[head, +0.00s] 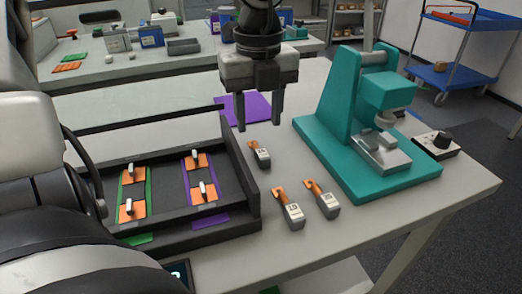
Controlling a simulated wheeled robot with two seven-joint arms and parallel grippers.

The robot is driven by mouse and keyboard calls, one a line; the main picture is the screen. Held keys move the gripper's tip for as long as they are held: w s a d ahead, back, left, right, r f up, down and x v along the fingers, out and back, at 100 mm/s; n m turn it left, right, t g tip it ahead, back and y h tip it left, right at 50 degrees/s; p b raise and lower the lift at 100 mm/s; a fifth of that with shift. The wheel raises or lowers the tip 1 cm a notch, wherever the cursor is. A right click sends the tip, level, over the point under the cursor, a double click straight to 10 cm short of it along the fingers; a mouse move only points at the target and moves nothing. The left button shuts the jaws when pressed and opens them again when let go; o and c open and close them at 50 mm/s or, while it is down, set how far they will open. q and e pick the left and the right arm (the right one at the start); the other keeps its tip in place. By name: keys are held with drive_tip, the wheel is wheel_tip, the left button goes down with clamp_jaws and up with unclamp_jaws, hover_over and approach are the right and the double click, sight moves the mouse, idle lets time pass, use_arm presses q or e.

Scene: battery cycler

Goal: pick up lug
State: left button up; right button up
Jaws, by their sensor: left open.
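Three lugs lie on the white table, each with a grey labelled body and an orange end. One lug (261,156) is just right of the black tray, a second lug (290,212) is nearer the front, and a third lug (325,201) lies beside it to the right. The orange end of the first is barely visible. My right gripper is not in view.
A black tray (254,190) with green and purple strips and orange plates is at left. A teal press (340,130) stands at right, with a small box with a black knob (437,145) beyond it. A purple mat (230,104) lies behind. The front right tabletop is clear.

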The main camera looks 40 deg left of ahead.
sight(262, 152)
use_arm(q)
drive_tip(key=f, duration=0.7)
drive_tip(key=shift+w+d+f, duration=0.1)
drive_tip(key=shift+w, duration=0.2)
clamp_jaws()
